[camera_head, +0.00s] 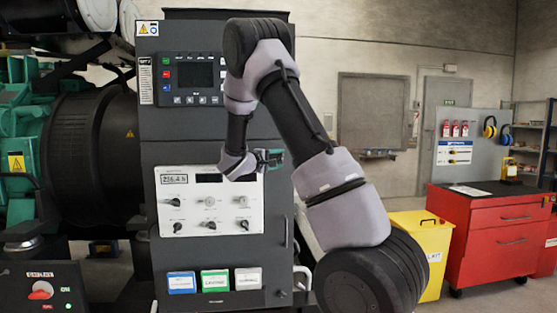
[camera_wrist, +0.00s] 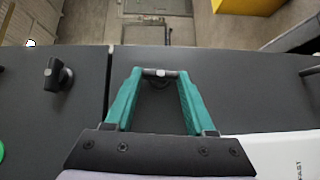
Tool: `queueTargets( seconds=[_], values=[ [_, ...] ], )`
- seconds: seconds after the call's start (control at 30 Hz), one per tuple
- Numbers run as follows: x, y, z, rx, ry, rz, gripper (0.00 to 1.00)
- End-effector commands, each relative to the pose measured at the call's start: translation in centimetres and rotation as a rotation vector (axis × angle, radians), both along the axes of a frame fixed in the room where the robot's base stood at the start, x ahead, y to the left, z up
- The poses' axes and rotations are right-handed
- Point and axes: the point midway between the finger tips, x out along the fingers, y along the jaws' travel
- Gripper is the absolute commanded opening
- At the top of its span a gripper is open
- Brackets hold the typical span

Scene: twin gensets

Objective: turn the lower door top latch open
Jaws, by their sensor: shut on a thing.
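The lower door (camera_head: 160,240) is the dark grey front of the genset cabinet, below a seam. Its top latch (camera_wrist: 160,74) is a small dark T-shaped knob with a pale centre. My gripper (camera_wrist: 161,72) has teal fingers closed on the two ends of the latch bar, which lies across between the fingertips in the wrist view. In the head view my gripper (camera_head: 271,157) is at the cabinet's right edge, just below the seam, and the latch is hidden there. Another black latch (camera_wrist: 57,74) sits across the seam, its bar turned crosswise to the held one.
A white control plate (camera_head: 209,203) with several knobs is close to my gripper; its edge shows in the wrist view (camera_wrist: 280,157). A control screen (camera_head: 195,75) is above. A yellow bin (camera_head: 425,240) and red tool cabinet (camera_head: 490,235) stand right. Floor shows beyond the cabinet edge.

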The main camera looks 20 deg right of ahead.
Motion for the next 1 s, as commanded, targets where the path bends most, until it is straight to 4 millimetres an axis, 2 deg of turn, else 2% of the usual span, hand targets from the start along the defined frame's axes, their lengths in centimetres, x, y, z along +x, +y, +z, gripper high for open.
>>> queueTargets(
  seconds=[0.3, 0.73, 0.77, 0.8, 0.83, 1.0],
  values=[
    [-0.04, -0.06, -0.15, -0.076, 0.022, -0.001, 0.00],
    [-0.06, -0.09, -0.17, -0.082, 0.025, -0.002, 0.00],
    [-0.06, -0.09, -0.17, -0.082, 0.025, -0.002, 0.63],
    [-0.06, -0.09, -0.17, -0.082, 0.025, -0.002, 0.78],
    [-0.06, -0.09, -0.17, -0.082, 0.025, -0.002, 0.85],
    [-0.04, -0.07, -0.16, -0.082, 0.024, -0.001, 0.85]
  ],
)
